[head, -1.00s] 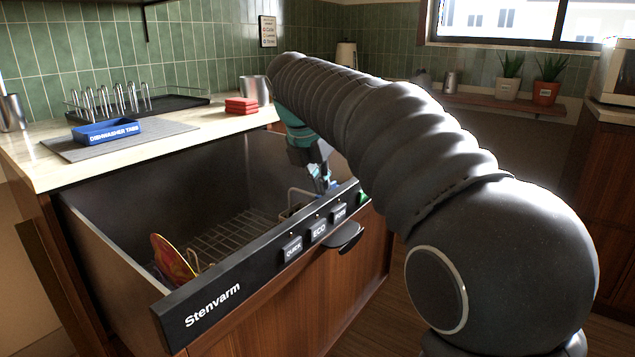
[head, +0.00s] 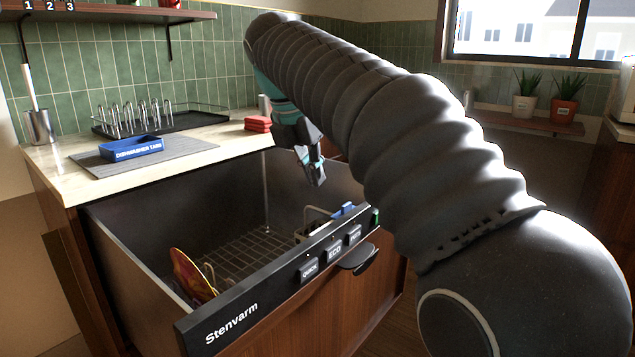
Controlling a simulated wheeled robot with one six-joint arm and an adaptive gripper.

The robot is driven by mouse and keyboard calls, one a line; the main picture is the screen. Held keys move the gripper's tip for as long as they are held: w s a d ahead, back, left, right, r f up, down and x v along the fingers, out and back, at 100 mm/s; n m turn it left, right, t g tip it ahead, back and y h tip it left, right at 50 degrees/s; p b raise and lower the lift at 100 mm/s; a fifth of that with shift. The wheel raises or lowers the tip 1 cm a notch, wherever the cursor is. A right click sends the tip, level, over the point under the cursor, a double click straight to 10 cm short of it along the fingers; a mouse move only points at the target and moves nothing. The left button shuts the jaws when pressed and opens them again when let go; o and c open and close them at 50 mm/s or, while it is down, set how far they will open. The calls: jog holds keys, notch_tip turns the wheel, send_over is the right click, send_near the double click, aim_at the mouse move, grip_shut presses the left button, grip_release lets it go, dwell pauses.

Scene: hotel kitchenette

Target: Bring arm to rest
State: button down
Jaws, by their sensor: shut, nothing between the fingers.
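My gripper (head: 318,180) hangs at the end of my arm, fingers pointing down, above the far right part of the open dishwasher drawer (head: 150,225). It is shut with nothing in it and is apart from the drawer's front panel (head: 285,280). The arm's dark ribbed sleeve crosses the right half of the view and hides part of the counter and wall behind it.
In the drawer are a wire rack (head: 240,250), a red and yellow plate (head: 190,275) and a blue item (head: 343,210) near the panel. The counter holds a blue dishwasher tabs box (head: 138,148), a dish rack (head: 180,122) and red sponges (head: 258,124).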

jog(key=s+d+f+m+y, duration=0.2)
jog(key=s+d+f+m, duration=0.6)
jog(key=s+d+m, duration=0.4)
jog(key=s+d+f+m+t, duration=0.2)
jog(key=s+d+f+m, duration=0.2)
jog(key=s+f+m, duration=0.8)
notch_tip(320, 180, down, 3)
jog(key=m, duration=0.4)
jog(key=shift+s+d+y, duration=0.2)
jog(key=shift+s+y, duration=0.15)
jog(key=shift+y, duration=0.05)
